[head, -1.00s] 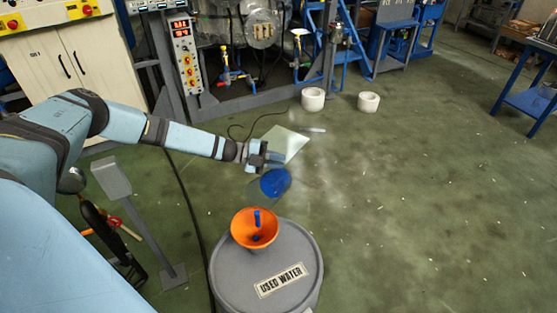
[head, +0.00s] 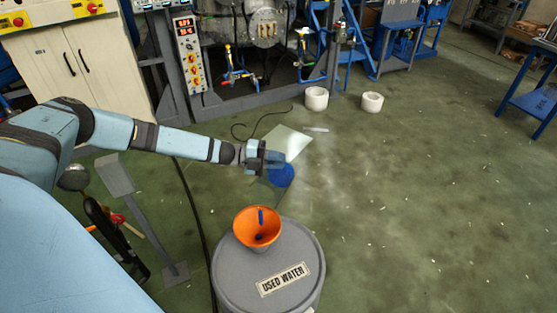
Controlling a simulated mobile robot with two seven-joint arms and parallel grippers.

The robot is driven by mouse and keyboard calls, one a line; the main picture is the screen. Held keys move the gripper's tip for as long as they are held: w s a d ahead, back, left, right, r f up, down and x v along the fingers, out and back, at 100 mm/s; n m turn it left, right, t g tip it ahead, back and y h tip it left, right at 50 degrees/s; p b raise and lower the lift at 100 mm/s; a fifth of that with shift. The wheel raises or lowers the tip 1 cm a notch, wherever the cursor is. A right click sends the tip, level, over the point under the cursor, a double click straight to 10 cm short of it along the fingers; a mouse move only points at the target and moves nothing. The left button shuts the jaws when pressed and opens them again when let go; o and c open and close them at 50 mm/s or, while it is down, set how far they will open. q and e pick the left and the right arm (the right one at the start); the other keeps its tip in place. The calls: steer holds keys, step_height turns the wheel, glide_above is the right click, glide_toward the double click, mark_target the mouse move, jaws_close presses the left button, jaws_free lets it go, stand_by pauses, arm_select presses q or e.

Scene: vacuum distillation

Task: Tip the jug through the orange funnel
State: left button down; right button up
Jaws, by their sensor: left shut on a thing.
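The jug (head: 281,175) shows as a see-through body with a deep blue patch, held above the floor just beyond the drum. My left gripper (head: 266,158) is shut on the jug at its near upper side. The gripper partly hides the jug, so I cannot tell its exact tilt. The orange funnel (head: 246,221) sits on top of the grey drum labelled USED WATER (head: 232,273), with a blue piece inside it. The jug is apart from the funnel, beyond it and slightly to the right. My right gripper is not in view.
A grey post with a slanted plate (head: 115,178) stands left of the drum. A pale sheet (head: 288,142) lies on the floor beyond the jug. Two white cylinders (head: 316,98) (head: 372,102) stand farther back.

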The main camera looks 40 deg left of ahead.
arm_select(q)
steer(key=shift+s+d+r+m+t+h+b, duration=0.15)
steer(key=shift+s+r+m, duration=0.25)
steer(key=shift+s, duration=0.2)
steer(key=shift+s+d+r+m+t+h+b, duration=0.15)
steer(key=shift+s+r+m, duration=0.2)
steer(key=shift+s+m, duration=0.25)
steer(key=shift+s+d+r+m+t+b, duration=0.15)
steer(key=shift+s+r+m, duration=0.25)
steer(key=shift+s, duration=0.25)
steer(key=shift+s+r, duration=0.1)
steer(key=shift+s, duration=0.05)
stand_by(2.0)
